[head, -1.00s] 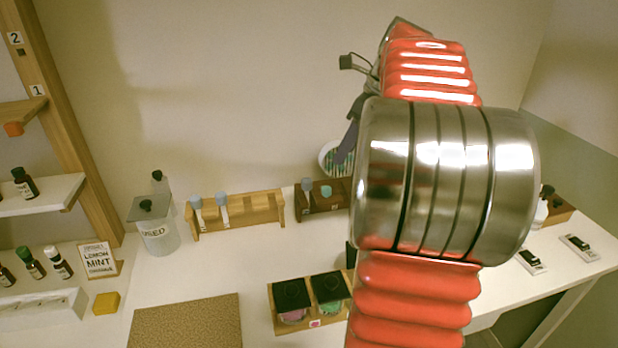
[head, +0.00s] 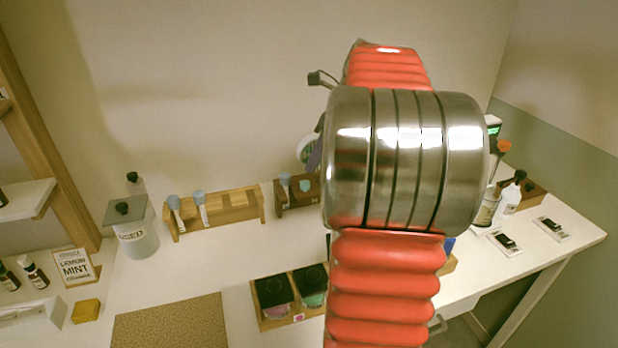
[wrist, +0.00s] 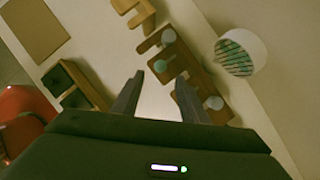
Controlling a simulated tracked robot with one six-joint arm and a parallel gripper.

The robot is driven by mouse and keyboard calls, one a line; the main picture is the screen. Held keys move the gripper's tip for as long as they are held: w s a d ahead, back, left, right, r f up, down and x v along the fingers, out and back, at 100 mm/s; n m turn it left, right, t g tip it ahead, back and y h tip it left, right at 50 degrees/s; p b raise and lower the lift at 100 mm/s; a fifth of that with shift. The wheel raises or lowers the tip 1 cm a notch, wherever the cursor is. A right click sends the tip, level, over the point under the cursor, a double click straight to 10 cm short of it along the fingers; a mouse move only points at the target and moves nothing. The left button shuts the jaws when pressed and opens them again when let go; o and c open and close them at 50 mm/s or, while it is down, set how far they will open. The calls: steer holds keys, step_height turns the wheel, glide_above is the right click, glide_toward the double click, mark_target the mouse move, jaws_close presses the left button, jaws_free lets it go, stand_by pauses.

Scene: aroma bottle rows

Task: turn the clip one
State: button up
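Two small black clip-like items on white cards lie at the right end of the white table in the head view, the nearer one (head: 504,242) and the farther one (head: 551,226). I cannot tell which is clip one, and no number is readable on them. My gripper (wrist: 157,98) shows in the wrist view with its two dark fingers apart and nothing between them. It hangs above the table, close to a dark wooden rack (wrist: 183,65) with round tops.
A cork mat (head: 170,325), a box with two black-lidded jars (head: 274,290), a wooden rack (head: 215,212) and a jar marked USED (head: 133,235) stand on the left and middle. A white bottle (head: 510,197) stands near the clips.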

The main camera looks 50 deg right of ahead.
mark_target(306, 182)
steer(key=x, duration=0.8)
jaws_close()
steer(key=shift+d, duration=0.1)
